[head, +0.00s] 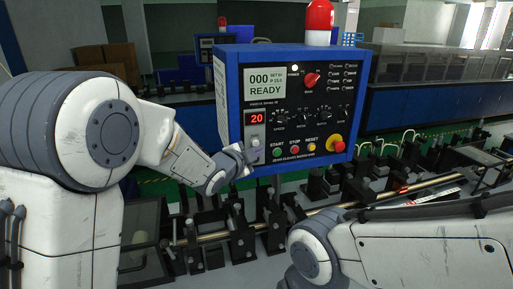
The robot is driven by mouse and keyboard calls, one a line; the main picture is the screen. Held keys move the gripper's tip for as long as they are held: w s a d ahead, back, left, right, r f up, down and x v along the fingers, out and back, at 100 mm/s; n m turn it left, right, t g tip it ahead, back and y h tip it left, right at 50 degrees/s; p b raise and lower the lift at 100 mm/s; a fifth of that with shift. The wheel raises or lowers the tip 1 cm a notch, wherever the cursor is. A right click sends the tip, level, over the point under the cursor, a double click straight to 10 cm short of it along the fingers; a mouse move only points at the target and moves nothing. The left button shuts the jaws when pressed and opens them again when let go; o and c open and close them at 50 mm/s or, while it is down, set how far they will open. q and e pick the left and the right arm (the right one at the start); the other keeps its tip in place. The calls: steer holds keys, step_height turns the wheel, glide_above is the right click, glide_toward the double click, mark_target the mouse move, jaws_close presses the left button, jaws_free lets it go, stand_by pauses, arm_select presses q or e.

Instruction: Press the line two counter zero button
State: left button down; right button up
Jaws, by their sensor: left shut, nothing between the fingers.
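A blue control box (232,80) with a black front panel stands ahead of me. On the panel's left is a counter with a red display (257,118) reading 20. A small pale button (255,142) sits in the plate under that display; I cannot read a label that ties it to line two. My left gripper (243,156) is shut and empty, with its tips just below and left of this button. I cannot tell whether they touch the panel. My right arm crosses the lower right, and its gripper does not show.
The panel also has a screen (265,82) reading 000 and READY, a red rotary knob (312,79), START, STOP and RESET buttons, and a red emergency button (335,143). A red beacon (319,16) stands on top. Metal rods and black clamps (240,235) lie below.

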arm_select(q)
steer(key=s+b, duration=0.1)
steer(key=s, duration=0.1)
steer(key=s+d+b, duration=0.1)
steer(key=s, duration=0.1)
steer(key=shift+s+d+b, duration=0.15)
steer(key=shift+d+b, duration=0.05)
steer(key=shift+b, duration=0.15)
stand_by(0.3)
steer(key=s+a+f+n+g+y, duration=0.1)
steer(key=s+f+n+g+y, duration=0.1)
steer(key=s, duration=1)
steer(key=s+a+f+n+g+y, duration=0.2)
steer(key=s+f+n+g, duration=0.2)
steer(key=s+f+g, duration=0.3)
steer(key=s+a+f+n+g+y, duration=0.1)
steer(key=s+f+n+g, duration=0.2)
steer(key=s, duration=1.4)
step_height(320, 180, down, 2)
steer(key=shift+s+a+f+n+g+y, duration=0.3)
steer(key=shift+g+y, duration=0.1)
steer(key=shift+g, duration=0.5)
steer(key=shift+r, duration=0.1)
